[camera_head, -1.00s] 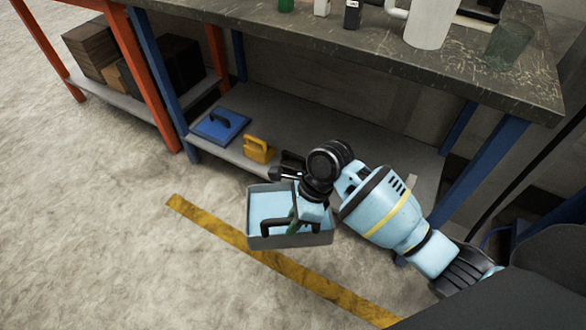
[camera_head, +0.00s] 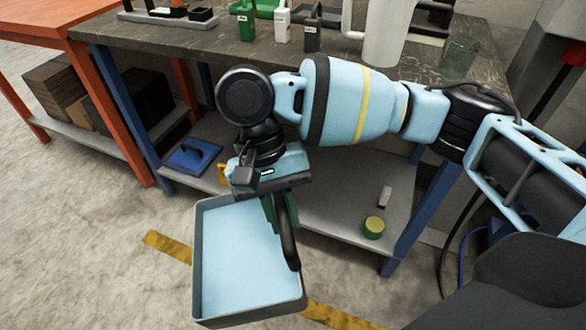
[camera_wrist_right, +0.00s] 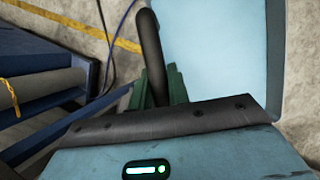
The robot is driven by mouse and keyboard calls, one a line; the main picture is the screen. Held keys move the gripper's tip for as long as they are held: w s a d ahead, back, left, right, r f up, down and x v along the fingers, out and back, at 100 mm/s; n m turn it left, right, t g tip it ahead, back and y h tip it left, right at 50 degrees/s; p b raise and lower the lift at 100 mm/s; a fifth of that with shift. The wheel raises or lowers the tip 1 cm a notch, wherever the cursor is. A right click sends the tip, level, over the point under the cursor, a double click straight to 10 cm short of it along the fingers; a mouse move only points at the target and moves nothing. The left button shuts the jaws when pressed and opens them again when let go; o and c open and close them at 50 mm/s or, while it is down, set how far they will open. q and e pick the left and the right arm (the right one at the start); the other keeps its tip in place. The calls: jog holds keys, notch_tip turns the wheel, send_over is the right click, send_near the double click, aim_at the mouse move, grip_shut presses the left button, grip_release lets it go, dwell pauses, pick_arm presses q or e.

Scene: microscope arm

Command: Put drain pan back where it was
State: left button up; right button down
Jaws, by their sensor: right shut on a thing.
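The drain pan (camera_head: 235,268) is a grey rectangular tray with a light blue inside and a black handle at its right side. It hangs in the air in front of the workbench in the head view, roughly level. My right gripper (camera_head: 272,212), with green fingers, is shut on the pan's handle. In the right wrist view the pan (camera_wrist_right: 215,50) fills the upper right, and its dark handle (camera_wrist_right: 150,55) passes by the green fingers (camera_wrist_right: 160,88). The fingertips are partly hidden by the handle and wrist. My left gripper is not in view.
The lower shelf (camera_head: 335,205) holds a blue flat object (camera_head: 193,154), a mostly hidden yellow object (camera_head: 223,174), a yellow-green round item (camera_head: 374,227) and a small grey item. The worktop (camera_head: 225,50) carries green and black containers and a white cylinder (camera_head: 387,35). Open floor lies at left.

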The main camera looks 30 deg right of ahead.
jog(key=s+d+r+n+h, duration=0.1)
jog(key=s+d+r+n, duration=0.3)
jog(key=d, duration=0.4)
jog(key=shift+s+d+r+t+h, duration=0.2)
jog(key=shift+s+r+t+h, duration=0.1)
jog(key=shift+s+r, duration=0.35)
jog(key=shift+s+f, duration=0.1)
